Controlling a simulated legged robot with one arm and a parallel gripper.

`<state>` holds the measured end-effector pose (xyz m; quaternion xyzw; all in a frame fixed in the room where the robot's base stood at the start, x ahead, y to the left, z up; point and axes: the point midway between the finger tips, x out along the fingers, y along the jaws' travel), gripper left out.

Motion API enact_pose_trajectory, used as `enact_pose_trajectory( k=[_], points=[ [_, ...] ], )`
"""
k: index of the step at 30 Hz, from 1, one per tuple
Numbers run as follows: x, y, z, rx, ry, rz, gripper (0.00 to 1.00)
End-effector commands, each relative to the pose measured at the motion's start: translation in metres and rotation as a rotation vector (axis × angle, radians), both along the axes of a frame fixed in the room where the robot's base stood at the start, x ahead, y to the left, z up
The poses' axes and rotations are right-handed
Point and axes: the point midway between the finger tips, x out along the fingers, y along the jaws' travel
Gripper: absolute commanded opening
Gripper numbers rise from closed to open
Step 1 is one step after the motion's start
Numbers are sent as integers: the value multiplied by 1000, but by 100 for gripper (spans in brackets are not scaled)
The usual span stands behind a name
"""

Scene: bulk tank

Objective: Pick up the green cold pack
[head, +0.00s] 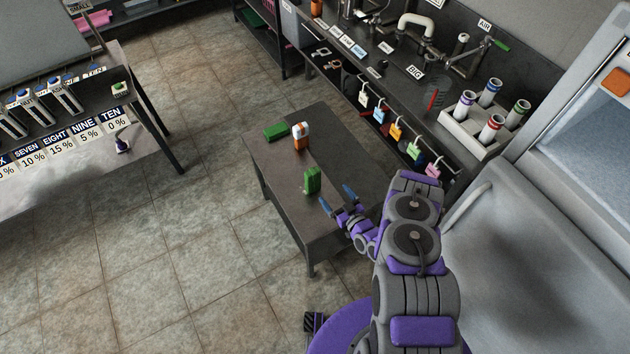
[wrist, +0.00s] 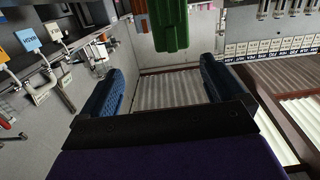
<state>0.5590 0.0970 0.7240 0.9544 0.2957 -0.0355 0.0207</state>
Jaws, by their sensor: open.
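A green pack (head: 312,181) stands upright near the front of the small dark table, and a second green item (head: 276,130) lies flat at its far left; I cannot tell for sure which is the cold pack. My gripper (head: 337,198) is open and empty, just right of the upright green pack. In the wrist view, a green ribbed object (wrist: 169,26) shows at the top, beyond the open blue fingers (wrist: 165,82) and apart from them. It looks like the upright pack. Its upper part is cut off by the frame.
A white and orange bottle (head: 300,137) stands on the small table (head: 345,150), close to the flat green item. A counter with hanging coloured tags (head: 396,130) and a tube rack (head: 470,132) runs along the right. Tiled floor (head: 200,240) is clear on the left.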

Motion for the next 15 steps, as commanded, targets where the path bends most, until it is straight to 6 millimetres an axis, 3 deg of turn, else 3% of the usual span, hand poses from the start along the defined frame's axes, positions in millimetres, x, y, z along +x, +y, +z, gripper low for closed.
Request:
enact_pose_trajectory(
  k=[3,8,15],
  points=[
    [-20,0,-10,35,-29,-2,96],
    [-30,1,-12,61,-53,-4,96],
    [-1,19,-11,71,-59,-2,96]
  ],
)
